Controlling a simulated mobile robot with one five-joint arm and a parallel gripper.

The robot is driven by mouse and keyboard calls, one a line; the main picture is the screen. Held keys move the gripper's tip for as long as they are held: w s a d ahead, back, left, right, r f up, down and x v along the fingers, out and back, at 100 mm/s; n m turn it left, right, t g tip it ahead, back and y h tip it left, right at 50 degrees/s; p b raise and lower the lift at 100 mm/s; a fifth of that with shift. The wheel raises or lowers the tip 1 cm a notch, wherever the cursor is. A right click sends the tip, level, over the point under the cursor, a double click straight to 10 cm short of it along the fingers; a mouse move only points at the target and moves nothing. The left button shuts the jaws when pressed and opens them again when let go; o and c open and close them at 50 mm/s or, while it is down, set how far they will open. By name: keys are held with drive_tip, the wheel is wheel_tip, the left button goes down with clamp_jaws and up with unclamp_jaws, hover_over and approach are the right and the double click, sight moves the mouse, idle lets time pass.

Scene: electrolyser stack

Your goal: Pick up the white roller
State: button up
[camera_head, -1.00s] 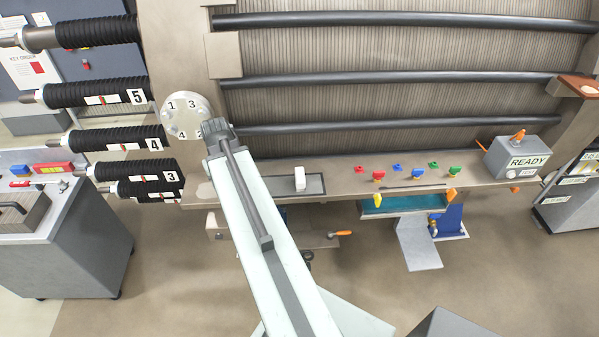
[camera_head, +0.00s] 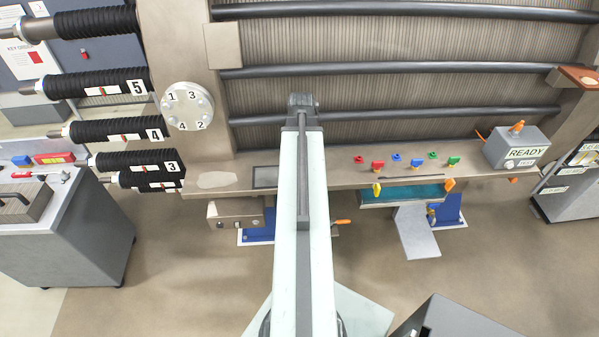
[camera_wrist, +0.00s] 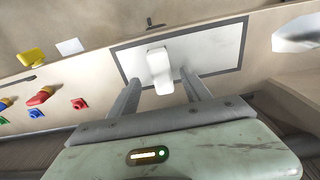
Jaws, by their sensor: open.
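The white roller (camera_wrist: 160,70) is a small white rounded block on a grey, dark-edged pad (camera_wrist: 217,47) on the ledge. In the head view the pad's left end (camera_head: 265,177) shows, and my arm hides the roller. My gripper (camera_wrist: 160,77) is open in the wrist view, with its two fingers on either side of the roller's picture. The roller appears between or just beyond the fingertips; I cannot tell the depth gap. No contact is visible. The fingers are not visible in the head view.
Red, blue and green pieces (camera_head: 418,172) stand on the ledge to the right, with a grey READY box (camera_head: 516,147) beyond. A numbered round plate (camera_head: 187,106) is left of my arm. Dark horizontal bars (camera_head: 400,70) cross the stack behind.

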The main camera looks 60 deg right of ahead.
drive_tip(key=f+b, duration=0.4)
drive_tip(key=f, duration=0.1)
drive_tip(key=shift+w+d+b, duration=0.3)
drive_tip(key=shift+w+d, duration=0.05)
drive_tip(key=shift+r, duration=0.15)
clamp_jaws()
wheel_tip(320, 180, up, 10)
drive_tip(key=p, duration=1)
drive_tip(key=shift+r+p, duration=0.15)
drive_tip(key=shift+p, duration=0.25)
